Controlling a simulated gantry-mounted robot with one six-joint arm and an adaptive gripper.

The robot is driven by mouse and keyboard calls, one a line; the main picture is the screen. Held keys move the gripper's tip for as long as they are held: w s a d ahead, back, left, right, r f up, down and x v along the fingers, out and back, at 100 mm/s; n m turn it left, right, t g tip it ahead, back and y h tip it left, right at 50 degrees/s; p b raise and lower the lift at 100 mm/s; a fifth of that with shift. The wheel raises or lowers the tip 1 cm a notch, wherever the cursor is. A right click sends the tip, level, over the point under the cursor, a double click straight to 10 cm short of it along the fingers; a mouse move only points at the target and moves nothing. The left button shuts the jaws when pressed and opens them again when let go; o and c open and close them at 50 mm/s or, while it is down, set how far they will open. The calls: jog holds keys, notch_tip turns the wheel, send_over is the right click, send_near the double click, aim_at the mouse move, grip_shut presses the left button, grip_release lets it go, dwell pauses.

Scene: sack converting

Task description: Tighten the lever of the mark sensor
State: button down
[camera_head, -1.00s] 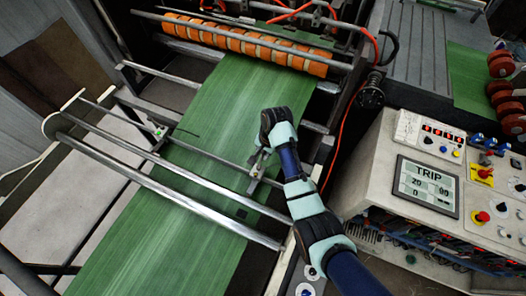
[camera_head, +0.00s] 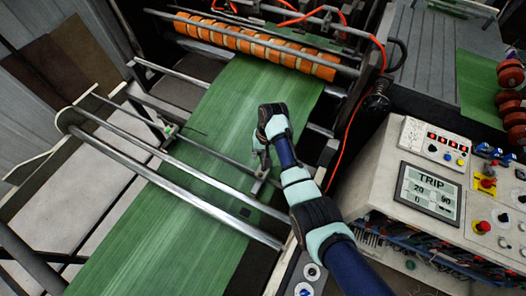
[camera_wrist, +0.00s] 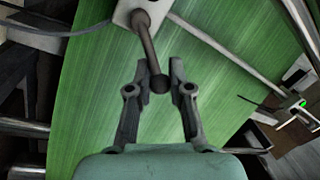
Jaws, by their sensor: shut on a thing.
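A dark lever with a round knob (camera_wrist: 160,84) stands out from a pale clamp block (camera_wrist: 128,12) in the wrist view. My gripper (camera_wrist: 159,80) is closed around the knob end, one finger on each side. In the head view my gripper (camera_head: 262,165) is over the right part of the green web, at the cross rail; the lever is too small to make out there. A small sensor head with a green light (camera_head: 168,131) sits on the rail to the left. It also shows at the right of the wrist view (camera_wrist: 300,106).
The green web (camera_head: 215,115) runs beneath my gripper, crossed by shiny metal bars (camera_head: 180,196). An orange-banded roller (camera_head: 258,46) lies at the back. A control console with a TRIP display (camera_head: 430,192) stands on the right. A red cable hangs right of my arm.

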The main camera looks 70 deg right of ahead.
jog(key=shift+w+a+n+g+y, duration=0.2)
jog(key=shift+a+n, duration=0.25)
jog(key=shift+n, duration=0.75)
jog(key=shift+w+a+n+g+y, duration=0.2)
jog(key=shift+w+a+n, duration=0.15)
jog(key=shift+n, duration=0.85)
jog(key=shift+w+a+n+g+y, duration=0.15)
jog(key=shift+a+n, duration=0.35)
jog(key=shift+n, duration=0.7)
jog(key=c, duration=1)
grip_release()
jog(key=shift+c, duration=0.2)
notch_tip(320, 180, up, 12)
jog(key=d, duration=0.2)
jog(key=shift+s, duration=0.4)
jog(key=shift+f, duration=0.1)
